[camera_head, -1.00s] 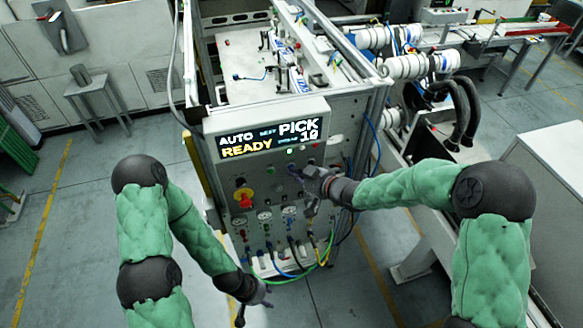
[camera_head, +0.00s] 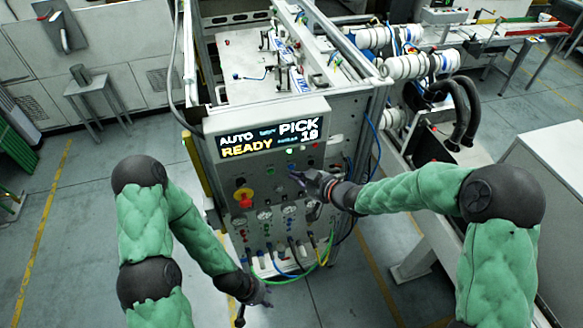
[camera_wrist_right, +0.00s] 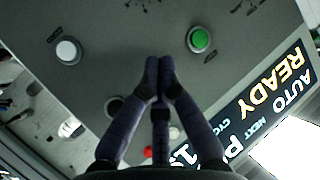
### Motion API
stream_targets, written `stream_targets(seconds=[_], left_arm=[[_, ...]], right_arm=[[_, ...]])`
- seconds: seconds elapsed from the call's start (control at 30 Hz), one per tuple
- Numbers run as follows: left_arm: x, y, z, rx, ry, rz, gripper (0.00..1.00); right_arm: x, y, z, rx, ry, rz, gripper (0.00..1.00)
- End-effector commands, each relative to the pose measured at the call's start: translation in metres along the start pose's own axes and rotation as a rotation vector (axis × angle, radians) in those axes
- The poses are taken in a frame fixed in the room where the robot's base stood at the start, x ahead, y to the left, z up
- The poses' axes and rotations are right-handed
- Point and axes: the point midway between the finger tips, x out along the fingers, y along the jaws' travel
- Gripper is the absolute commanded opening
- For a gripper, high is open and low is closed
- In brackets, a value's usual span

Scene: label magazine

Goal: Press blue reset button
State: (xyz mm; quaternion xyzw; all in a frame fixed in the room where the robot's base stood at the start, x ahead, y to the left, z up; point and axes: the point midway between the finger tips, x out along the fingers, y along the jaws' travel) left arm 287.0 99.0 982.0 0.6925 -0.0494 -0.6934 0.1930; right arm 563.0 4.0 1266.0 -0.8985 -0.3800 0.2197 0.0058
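The control panel (camera_head: 268,190) faces me, with a display (camera_head: 270,137) reading AUTO, PICK and READY. My right gripper (camera_head: 295,177) is in front of the panel, below the display. In the right wrist view its fingers (camera_wrist_right: 159,66) are together at the tips and hold nothing visible. The tips lie between a green button (camera_wrist_right: 199,39) and a dark round control (camera_wrist_right: 115,106). I cannot make out the blue reset button; the fingers may cover it. Contact with the panel cannot be told. My left gripper (camera_head: 263,295) hangs low by the panel's bottom, its fingers unclear.
A red knob on yellow (camera_head: 245,199) sits at the panel's left. A white button (camera_wrist_right: 68,51) and a red light (camera_wrist_right: 148,151) show in the wrist view. Cables (camera_head: 290,277) hang from the panel's bottom. White rollers (camera_head: 418,66) stand behind at right.

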Motion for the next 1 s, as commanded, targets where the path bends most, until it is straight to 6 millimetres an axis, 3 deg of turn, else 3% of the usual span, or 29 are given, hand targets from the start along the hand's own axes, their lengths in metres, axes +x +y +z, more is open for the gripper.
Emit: stream_targets(seconds=[0.63,1.0], left_arm=[[0.003,-0.001,0.0,0.0,0.0,0.0,0.4],[0.003,-0.001,0.0,0.0,0.0,0.0,0.4]], right_arm=[[-0.036,-0.019,0.019,0.0,-0.001,0.0,0.0],[-0.04,-0.022,0.022,0.0,0.0,-0.001,0.0]])
